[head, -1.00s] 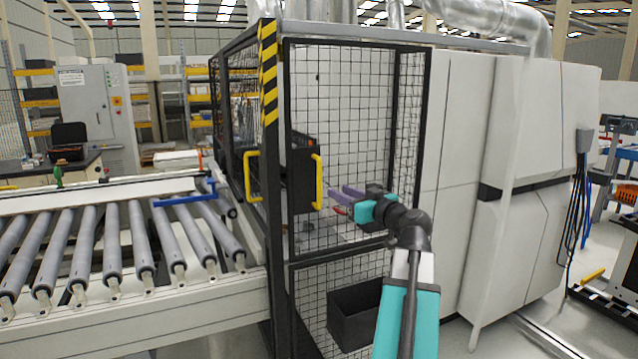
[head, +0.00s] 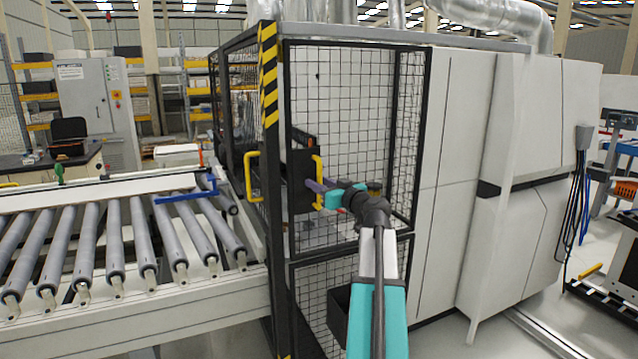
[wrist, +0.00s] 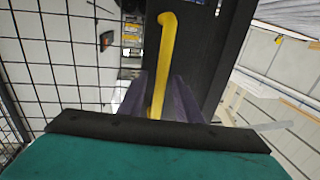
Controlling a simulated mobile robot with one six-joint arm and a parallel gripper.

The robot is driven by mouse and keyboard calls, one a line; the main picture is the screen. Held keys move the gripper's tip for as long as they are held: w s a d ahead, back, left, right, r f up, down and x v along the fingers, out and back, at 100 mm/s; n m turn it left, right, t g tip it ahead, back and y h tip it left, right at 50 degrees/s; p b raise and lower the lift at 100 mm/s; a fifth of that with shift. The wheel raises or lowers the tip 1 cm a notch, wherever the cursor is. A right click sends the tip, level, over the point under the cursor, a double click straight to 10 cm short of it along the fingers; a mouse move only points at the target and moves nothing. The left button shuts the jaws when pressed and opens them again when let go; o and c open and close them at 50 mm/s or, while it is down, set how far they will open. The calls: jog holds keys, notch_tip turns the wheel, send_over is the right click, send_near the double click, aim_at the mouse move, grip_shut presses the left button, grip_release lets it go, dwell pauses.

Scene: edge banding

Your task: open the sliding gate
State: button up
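The sliding gate is a black-framed wire mesh panel (head: 345,110) on the front of the machine enclosure, and it looks closed. A yellow handle (head: 319,182) stands upright on the black plate near its left edge. It also shows in the wrist view (wrist: 164,65). My gripper (head: 316,187) has reached the handle. In the wrist view its two purple fingers (wrist: 158,98) stand on either side of the yellow bar, with a visible gap on each side. The gripper is open around the handle.
A second yellow handle (head: 253,176) is left of the striped post (head: 268,75). A roller conveyor (head: 115,240) fills the left. A dark bin (head: 340,315) sits behind the lower mesh. White machine panels (head: 450,180) stand to the right.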

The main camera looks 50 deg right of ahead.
grip_shut()
jog(key=shift+a, duration=0.2)
jog(key=shift+w+d, duration=0.1)
jog(key=shift+d, duration=0.1)
jog(key=shift+d+b, duration=0.15)
jog(key=shift+b, duration=0.25)
